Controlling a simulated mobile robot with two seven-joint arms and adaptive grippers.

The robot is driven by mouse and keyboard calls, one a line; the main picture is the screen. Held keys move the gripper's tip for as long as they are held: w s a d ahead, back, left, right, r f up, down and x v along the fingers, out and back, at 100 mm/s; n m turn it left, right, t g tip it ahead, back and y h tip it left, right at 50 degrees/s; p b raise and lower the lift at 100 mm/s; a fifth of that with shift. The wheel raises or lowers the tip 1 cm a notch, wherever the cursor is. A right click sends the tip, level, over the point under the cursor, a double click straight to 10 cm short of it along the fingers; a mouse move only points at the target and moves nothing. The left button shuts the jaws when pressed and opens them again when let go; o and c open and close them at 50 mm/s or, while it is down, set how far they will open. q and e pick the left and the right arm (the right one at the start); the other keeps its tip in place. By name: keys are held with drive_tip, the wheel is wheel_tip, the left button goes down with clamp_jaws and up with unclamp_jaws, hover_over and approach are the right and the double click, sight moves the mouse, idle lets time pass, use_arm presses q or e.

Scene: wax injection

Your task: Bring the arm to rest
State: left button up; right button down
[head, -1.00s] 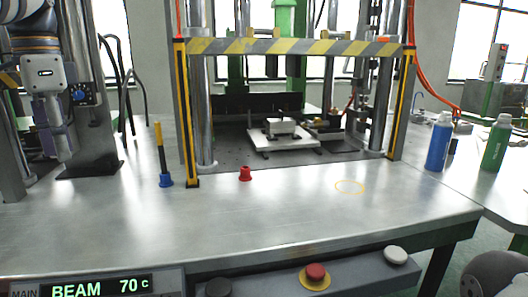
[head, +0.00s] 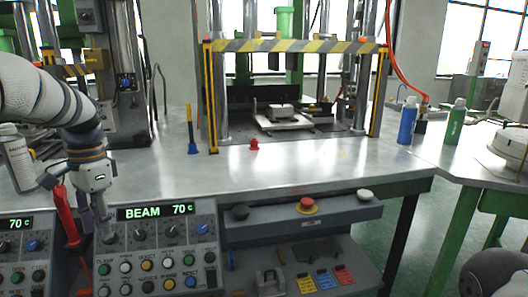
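My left arm comes in from the left, and its gripper (head: 104,226) points down in front of the upper left part of the control panel (head: 165,212) marked BEAM 70 c. The fingers are small and dark against the panel, so I cannot tell whether they are open or shut. No held object is visible. My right gripper is out of view.
A red-handled tool (head: 66,218) and a white bottle (head: 17,158) are close beside the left arm. The metal worktable (head: 310,165) holds a red piece (head: 254,145) and a blue-based, yellow-tipped tool (head: 192,135). Blue (head: 407,121) and green (head: 455,122) bottles stand at right.

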use_arm(q)
drive_tip(key=s+d+f+n, duration=0.1)
drive_tip(key=s+d+f, duration=0.2)
drive_tip(key=s+f, duration=0.5)
drive_tip(key=s+d+f+n+g, duration=0.15)
drive_tip(key=s+f, duration=0.35)
drive_tip(key=f, duration=0.6)
drive_tip(key=s+d+f+n, duration=0.1)
drive_tip(key=s+d+f, duration=0.2)
drive_tip(key=s+f, duration=0.5)
drive_tip(key=s+d+f+n, duration=0.1)
drive_tip(key=s+d, duration=0.3)
drive_tip(key=s, duration=0.7)
drive_tip(key=s+d+f+n, duration=0.1)
drive_tip(key=s+d, duration=0.3)
drive_tip(key=s, duration=0.7)
drive_tip(key=shift+s+f+p, duration=0.25)
drive_tip(key=shift+f+p, duration=0.05)
drive_tip(key=shift+f, duration=0.15)
